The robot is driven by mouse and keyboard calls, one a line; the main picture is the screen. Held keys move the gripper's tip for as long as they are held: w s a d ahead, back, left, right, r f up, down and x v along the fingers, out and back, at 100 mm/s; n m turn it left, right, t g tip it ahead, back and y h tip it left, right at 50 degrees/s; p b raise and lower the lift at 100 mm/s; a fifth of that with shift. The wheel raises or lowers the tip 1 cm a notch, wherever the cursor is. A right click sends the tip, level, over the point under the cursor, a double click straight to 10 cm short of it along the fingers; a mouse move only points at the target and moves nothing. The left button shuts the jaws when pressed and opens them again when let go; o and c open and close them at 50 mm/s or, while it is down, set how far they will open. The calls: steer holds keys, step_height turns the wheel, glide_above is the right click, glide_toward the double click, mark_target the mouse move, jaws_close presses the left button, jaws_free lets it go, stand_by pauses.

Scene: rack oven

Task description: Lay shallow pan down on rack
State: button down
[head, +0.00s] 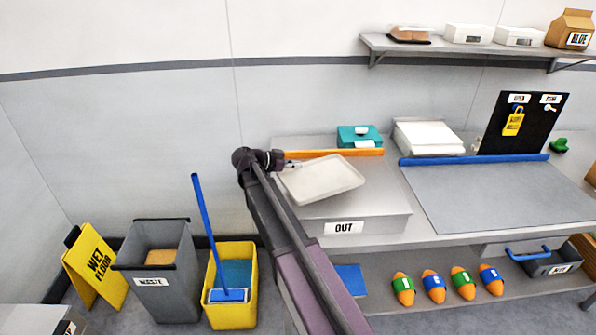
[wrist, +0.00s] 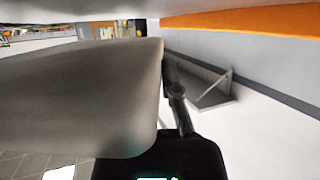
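The shallow pan (head: 325,178) is pale beige, with a low rim. In the head view it is over the grey surface labelled OUT (head: 385,200), with its near side towards the front. My gripper (head: 286,163) is at the pan's left edge and appears shut on it; the fingertips are small and partly hidden. In the wrist view the pan (wrist: 80,95) fills the left side, beside a dark gripper finger (wrist: 178,100). I cannot tell whether the pan touches the surface below. No rack can be made out for certain.
An orange bar (head: 340,153) runs along the back of the OUT surface. A teal box (head: 358,137) and a white stack (head: 428,136) stand behind. A grey mat (head: 500,195) lies clear at right.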

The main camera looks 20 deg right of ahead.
steer(key=shift+w+d, duration=0.3)
steer(key=shift+w, duration=0.25)
steer(key=shift+w+d+f, duration=0.1)
steer(key=shift+w+d, duration=0.1)
steer(key=shift+w, duration=0.2)
steer(key=shift+w+d+f+b, duration=0.1)
steer(key=shift+w+f+b, duration=0.15)
steer(key=shift+b, duration=0.1)
steer(key=shift+s+f+b, duration=0.1)
steer(key=shift+f+b, duration=1.4)
steer(key=shift+f, duration=0.15)
steer(key=c, duration=0.8)
jaws_free()
steer(key=shift+r, duration=0.2)
